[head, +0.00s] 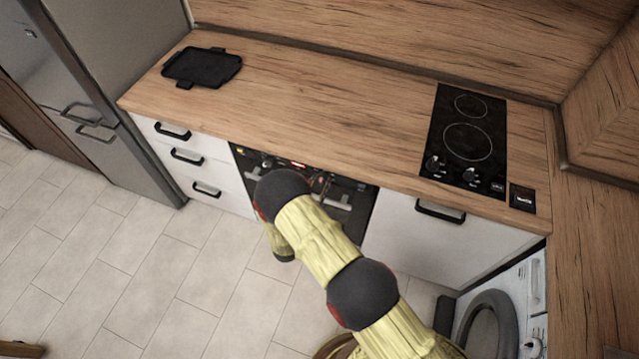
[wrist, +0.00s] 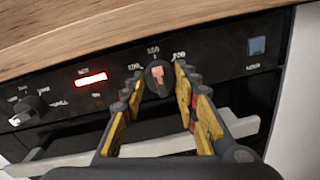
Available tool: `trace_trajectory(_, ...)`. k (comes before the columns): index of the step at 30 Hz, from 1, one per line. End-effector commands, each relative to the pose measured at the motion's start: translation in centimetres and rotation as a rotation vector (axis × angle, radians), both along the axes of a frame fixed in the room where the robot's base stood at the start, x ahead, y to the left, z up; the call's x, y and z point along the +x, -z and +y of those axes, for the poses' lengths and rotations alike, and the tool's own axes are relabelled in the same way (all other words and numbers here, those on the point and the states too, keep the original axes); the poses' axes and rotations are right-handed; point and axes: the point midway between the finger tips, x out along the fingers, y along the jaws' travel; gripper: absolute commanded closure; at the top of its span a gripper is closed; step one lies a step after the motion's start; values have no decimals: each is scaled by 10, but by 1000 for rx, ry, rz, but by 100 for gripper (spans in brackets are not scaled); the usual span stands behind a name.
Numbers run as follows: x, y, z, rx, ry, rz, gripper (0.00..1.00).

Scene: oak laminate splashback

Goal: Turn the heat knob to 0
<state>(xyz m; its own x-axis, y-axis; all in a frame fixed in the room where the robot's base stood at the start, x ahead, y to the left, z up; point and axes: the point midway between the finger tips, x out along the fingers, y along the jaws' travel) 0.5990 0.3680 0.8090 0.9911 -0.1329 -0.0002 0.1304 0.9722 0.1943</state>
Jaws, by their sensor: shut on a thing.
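The heat knob (wrist: 157,80) is a dark round knob with a pinkish pointer on the black oven panel (wrist: 218,58), in the wrist view. Its pointer faces roughly up, near the middle one of the small number labels above it, which are too blurred to read surely. My gripper (wrist: 158,84) has its yellow-and-black fingers on both sides of this knob and is shut on it. In the head view the oven front (head: 362,194) shows below the counter, and my arm hides the gripper and the knob.
A second knob (wrist: 28,110) and a lit red display (wrist: 90,79) are to the left on the panel. The pale oven handle (wrist: 240,125) runs just below the fingers. The wooden counter (head: 330,100) overhangs above and bears a black tray (head: 202,67) and a hob (head: 468,135).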

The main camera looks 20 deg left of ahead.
Motion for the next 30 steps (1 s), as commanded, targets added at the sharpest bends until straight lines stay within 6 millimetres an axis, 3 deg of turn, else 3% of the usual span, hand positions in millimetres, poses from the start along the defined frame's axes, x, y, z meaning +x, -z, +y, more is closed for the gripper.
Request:
trace_trajectory(14, 0, 1, 0, -105, 0, 8, 95)
trace_trajectory(30, 0, 2, 1, -580, 0, 45, 95)
